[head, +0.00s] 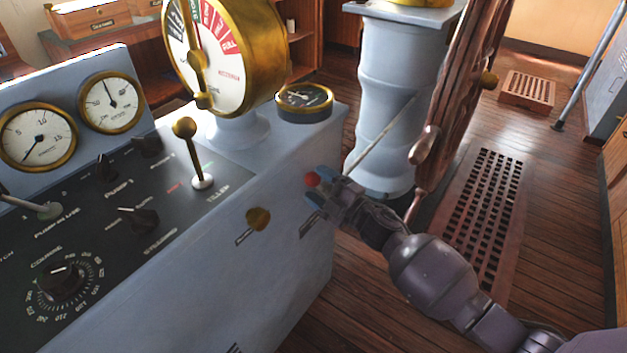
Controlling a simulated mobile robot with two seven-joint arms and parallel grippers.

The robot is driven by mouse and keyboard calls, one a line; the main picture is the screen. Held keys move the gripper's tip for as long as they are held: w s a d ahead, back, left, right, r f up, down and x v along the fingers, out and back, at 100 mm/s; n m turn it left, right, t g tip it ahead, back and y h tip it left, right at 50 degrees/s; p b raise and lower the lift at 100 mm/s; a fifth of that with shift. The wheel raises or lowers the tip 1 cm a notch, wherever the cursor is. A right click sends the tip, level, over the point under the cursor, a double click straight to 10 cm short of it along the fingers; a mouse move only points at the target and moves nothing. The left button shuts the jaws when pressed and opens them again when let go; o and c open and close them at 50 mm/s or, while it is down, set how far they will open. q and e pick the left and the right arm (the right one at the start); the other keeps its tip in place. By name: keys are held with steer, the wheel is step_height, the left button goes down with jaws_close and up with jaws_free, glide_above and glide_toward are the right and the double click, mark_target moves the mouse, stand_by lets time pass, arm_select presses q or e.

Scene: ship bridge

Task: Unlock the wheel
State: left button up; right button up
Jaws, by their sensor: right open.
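The wooden ship's wheel (452,105) stands edge-on at the right of the blue-grey pedestal (388,75); one handle points down toward my right arm. A red knob (312,179) shows at the right end of the console's side. My right gripper (318,189) is open with its fingertips at the red knob; I cannot tell whether they touch it. A thin pale rod (380,135) rises to the right from behind the gripper. The gripper hides what the knob and rod are fixed to. My left gripper is not in view.
The console (270,260) fills the left, with gauges, switches, a brass-knobbed lever (190,150) and a brass knob (258,218) on its side. The brass telegraph (225,50) stands on top. A wooden floor grating (480,220) lies right of the wheel, with open floor around it.

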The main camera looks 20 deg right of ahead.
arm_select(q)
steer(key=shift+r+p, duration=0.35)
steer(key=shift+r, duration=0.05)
arm_select(e)
steer(key=v, duration=0.8)
steer(key=shift+s+d, duration=0.2)
steer(key=shift+s, duration=0.1)
steer(key=shift+f, duration=0.1)
arm_select(q)
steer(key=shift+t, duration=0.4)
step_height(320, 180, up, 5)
steer(key=p, duration=0.6)
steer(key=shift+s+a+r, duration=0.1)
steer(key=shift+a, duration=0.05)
arm_select(e)
steer(key=s+d+f+m+g+h, duration=0.1)
steer(key=s+f+m+h, duration=0.1)
steer(key=s+m, duration=0.4)
steer(key=s+d+f+m+g+h, duration=0.2)
steer(key=s+m+h, duration=0.3)
steer(key=s, duration=0.9)
steer(key=s+d+f+m+g+h, duration=0.2)
steer(key=s+f+m+h, duration=0.2)
steer(key=s+m, duration=0.3)
steer(key=s, duration=0.3)
steer(key=shift+s+m, duration=0.2)
steer(key=shift+m, duration=0.2)
